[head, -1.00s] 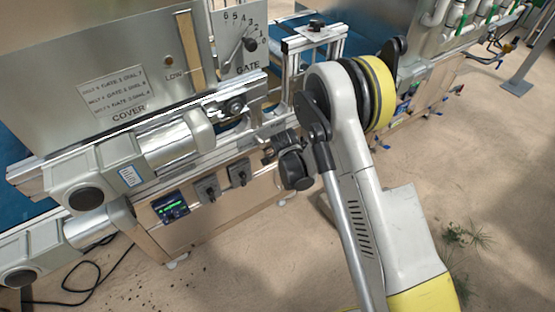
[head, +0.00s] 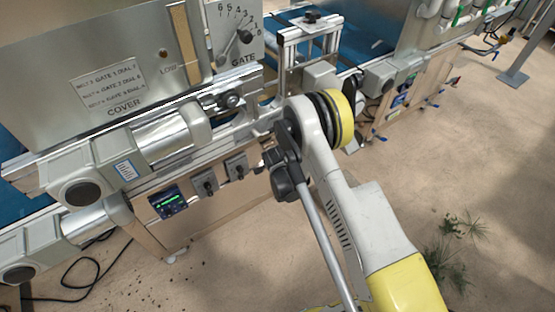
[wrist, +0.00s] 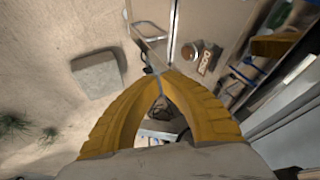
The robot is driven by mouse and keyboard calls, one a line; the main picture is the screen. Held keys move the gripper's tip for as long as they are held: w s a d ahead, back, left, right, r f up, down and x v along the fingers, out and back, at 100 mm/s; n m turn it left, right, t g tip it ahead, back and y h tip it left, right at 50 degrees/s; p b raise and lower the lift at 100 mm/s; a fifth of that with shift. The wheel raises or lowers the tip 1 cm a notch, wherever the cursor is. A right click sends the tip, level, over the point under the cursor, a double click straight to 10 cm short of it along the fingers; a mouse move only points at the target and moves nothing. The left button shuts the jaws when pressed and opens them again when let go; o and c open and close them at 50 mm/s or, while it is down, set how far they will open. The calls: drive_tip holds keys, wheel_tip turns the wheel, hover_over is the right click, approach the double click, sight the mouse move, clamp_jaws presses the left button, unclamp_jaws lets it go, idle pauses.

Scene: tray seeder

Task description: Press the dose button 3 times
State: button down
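In the wrist view, the yellow fingers of my gripper (wrist: 161,77) arch together and their tips meet with nothing visible between them. A round button (wrist: 188,51) sits on a tan panel, up and to the right of the fingertips, beside a small label (wrist: 204,62) that appears to read DOSE. The fingertips look apart from the button in the picture; the depth gap cannot be judged. In the head view, my fingers and the dose button are not visible; my arm stands in front of the machine.
The seeder's cover (head: 90,60), GATE dial (head: 236,38), small green-lit display (head: 167,202) and two dark knobs (head: 236,167) are at the left. A metal frame (head: 310,40) stands behind my arm. A grey block (wrist: 97,74) is on the floor.

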drive_tip(key=w+a+f+b, duration=0.1)
drive_tip(key=w+f+b, duration=0.3)
drive_tip(key=w+f, duration=0.2)
drive_tip(key=shift+w+a, duration=0.4)
drive_tip(key=shift+w, duration=0.55)
